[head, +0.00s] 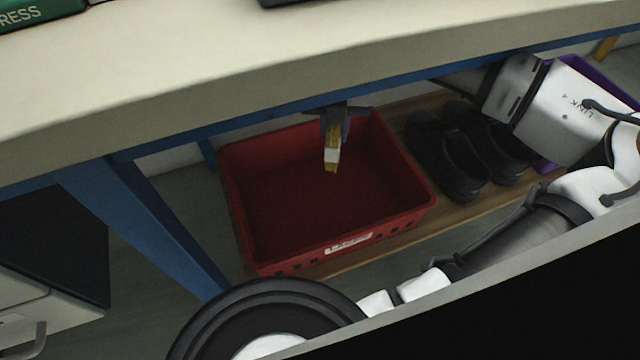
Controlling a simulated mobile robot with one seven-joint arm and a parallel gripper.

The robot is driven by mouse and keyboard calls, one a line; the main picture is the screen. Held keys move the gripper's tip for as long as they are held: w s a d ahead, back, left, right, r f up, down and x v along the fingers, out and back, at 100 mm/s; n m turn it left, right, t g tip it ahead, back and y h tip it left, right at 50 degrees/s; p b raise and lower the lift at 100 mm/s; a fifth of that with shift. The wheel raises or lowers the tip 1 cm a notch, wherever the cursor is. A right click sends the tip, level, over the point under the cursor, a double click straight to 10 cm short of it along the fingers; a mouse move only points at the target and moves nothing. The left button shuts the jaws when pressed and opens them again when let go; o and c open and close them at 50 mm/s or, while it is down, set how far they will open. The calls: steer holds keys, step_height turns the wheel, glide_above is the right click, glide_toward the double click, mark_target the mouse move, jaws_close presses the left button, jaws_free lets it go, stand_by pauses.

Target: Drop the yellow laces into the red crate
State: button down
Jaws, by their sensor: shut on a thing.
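The red crate (262,266) stands on a low wooden shelf under the table, with a white label on its front wall. Its visible floor is bare. My gripper (333,145) points down over the back right part of the crate's opening. It is shut on the yellow laces (333,166), a small yellow bundle with a white band. The laces hang below the fingertips; I cannot tell their exact height above the crate floor. The upper part of my gripper is hidden behind the table edge.
The pale tabletop (300,65) with its blue frame overhangs the crate closely. A blue table leg (165,225) stands left of the crate. Black shoes (465,150) sit on the wooden shelf (475,212) to the right. A purple crate (568,68) is at far right, and a drawer cabinet (50,260) at left.

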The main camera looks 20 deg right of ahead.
steer(key=shift+s+f+b, duration=0.1)
steer(key=shift+f+b, duration=1.65)
steer(key=shift+f, duration=1.2)
steer(key=c, duration=1.2)
jaws_free()
steer(key=shift+r, duration=0.1)
step_height(320, 180, up, 8)
steer(key=p, duration=0.3)
steer(key=shift+f, duration=0.25)
steer(key=shift+f, duration=0.1)
